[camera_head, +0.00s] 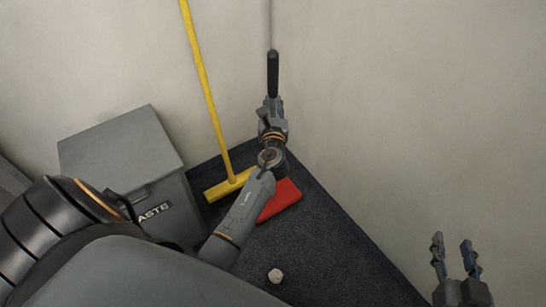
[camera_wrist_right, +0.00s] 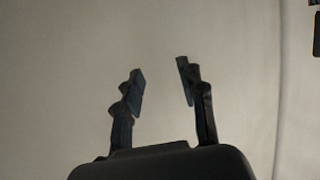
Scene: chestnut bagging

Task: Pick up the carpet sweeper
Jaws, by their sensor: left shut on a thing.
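The carpet sweeper has a red head (camera_head: 281,201) on the dark floor in the corner and an upright handle with a black grip (camera_head: 273,72). My left gripper (camera_head: 271,104) is shut on the carpet sweeper's handle just below the black grip. My left arm hides the lower handle and part of the red head. My right gripper (camera_head: 455,258) is open and empty, near the right wall. Its two fingers also show apart in the right wrist view (camera_wrist_right: 160,88), with only bare wall behind them.
A yellow broom (camera_head: 206,85) leans on the wall left of the sweeper. A grey waste bin (camera_head: 120,152) stands at the left. A small pale lump (camera_head: 275,276) lies on the dark floor mat (camera_head: 335,262). Walls close in behind and on the right.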

